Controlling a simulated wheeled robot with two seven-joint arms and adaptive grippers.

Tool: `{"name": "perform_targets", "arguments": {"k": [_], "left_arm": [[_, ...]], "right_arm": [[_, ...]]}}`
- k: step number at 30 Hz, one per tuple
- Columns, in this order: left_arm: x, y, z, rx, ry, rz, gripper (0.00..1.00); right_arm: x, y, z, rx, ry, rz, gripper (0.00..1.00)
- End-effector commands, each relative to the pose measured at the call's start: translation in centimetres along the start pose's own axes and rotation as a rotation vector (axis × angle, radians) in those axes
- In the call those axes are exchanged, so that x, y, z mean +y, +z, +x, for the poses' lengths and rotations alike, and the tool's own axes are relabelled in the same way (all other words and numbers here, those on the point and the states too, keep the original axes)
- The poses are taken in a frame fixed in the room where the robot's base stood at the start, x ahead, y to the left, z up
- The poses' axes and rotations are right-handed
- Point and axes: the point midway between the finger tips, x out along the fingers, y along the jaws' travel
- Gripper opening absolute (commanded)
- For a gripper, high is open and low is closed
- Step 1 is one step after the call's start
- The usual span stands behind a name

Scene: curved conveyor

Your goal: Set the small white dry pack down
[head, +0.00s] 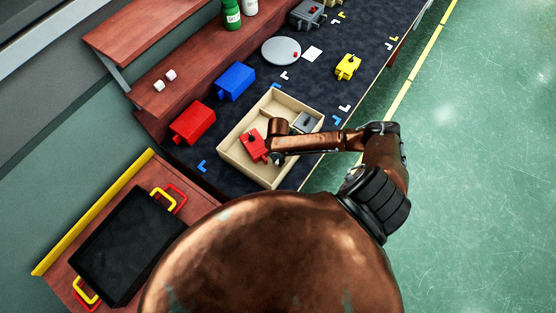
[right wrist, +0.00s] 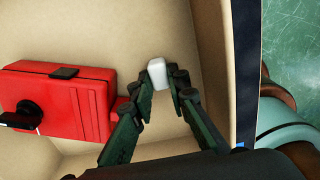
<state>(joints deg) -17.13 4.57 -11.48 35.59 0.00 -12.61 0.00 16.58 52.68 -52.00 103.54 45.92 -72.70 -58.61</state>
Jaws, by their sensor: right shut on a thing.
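The small white dry pack (right wrist: 157,72) is held between the fingertips of my right gripper (right wrist: 158,88) in the right wrist view. The gripper is shut on it, over the inside of a beige tray (head: 243,121). Whether the pack touches the tray floor is hard to tell. In the head view my right gripper (head: 277,156) is at the tray's near part, and the pack is hidden. A red device (head: 253,146) lies in the tray beside the gripper; it also shows left of the fingers in the wrist view (right wrist: 65,95). My left gripper is out of view.
A grey device (head: 306,123) lies in the tray's right part. Blue (head: 235,81) and red (head: 193,122) boxes stand left of the tray. Two white packs, one here (head: 159,85), sit on the wooden shelf. A black crate (head: 128,245) stands at lower left.

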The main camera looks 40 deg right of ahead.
Motion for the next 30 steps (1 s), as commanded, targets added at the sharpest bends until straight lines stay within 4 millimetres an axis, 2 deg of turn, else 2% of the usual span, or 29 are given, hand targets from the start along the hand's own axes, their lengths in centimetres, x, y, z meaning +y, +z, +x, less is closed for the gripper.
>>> {"name": "perform_targets", "arguments": {"k": [9,19,23,30], "left_arm": [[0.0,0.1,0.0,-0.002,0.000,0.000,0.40],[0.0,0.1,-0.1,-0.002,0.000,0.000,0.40],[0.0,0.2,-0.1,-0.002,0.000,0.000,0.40],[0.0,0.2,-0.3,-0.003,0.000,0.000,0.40]], "right_arm": [[0.0,0.0,0.1,0.000,0.000,0.000,0.33],[0.0,0.0,-0.4,0.000,0.001,-0.001,0.33],[0.1,0.1,-2.2,-0.002,0.002,-0.001,0.33],[0.1,0.1,-7.3,-0.002,0.004,-0.001,0.33]]}}
